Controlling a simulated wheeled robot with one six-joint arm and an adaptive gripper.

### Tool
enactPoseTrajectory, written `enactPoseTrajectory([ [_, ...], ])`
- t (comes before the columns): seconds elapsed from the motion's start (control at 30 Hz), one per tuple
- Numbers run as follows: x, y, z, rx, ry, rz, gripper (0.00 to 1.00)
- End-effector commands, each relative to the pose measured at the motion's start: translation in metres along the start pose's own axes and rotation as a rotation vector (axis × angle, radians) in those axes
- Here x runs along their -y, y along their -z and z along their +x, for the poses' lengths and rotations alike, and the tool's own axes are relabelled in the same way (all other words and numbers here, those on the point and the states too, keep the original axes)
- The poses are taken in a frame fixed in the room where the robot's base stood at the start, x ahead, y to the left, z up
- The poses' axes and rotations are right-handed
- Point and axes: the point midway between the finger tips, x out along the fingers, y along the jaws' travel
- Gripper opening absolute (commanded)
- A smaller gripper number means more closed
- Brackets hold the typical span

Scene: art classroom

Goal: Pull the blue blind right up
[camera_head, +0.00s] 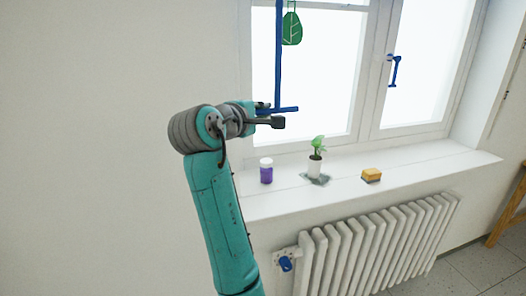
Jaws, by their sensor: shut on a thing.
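A narrow blue vertical strip (278,55) hangs in front of the left window pane. At its lower end is a blue horizontal bar (287,109), a little above the window's bottom frame. I cannot tell how these join to a blind; no wide blue sheet shows. My gripper (266,109) comes in from the left and is shut on the left end of the blue bar. The gripper and wrist partly hide that end. The top of the strip is out of view.
A green leaf-shaped hanging (292,28) is right of the strip. On the white sill (420,164) stand a purple jar (266,174), a potted plant (315,168) and a yellow sponge (371,175). A radiator (375,245) is below. A blue window handle (395,71) is at right.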

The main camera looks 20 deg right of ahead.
Motion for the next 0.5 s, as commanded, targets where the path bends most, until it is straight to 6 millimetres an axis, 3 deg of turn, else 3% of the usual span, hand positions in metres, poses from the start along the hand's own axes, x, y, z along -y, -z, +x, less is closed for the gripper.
enactPoseTrajectory([
  [0.03, -0.022, -0.004, -0.003, 0.000, -0.006, 0.007, 0.00],
  [0.1, -0.046, -0.007, -0.007, 0.000, -0.005, 0.007, 0.00],
  [0.5, -0.175, -0.026, -0.025, 0.000, -0.004, 0.004, 0.00],
])
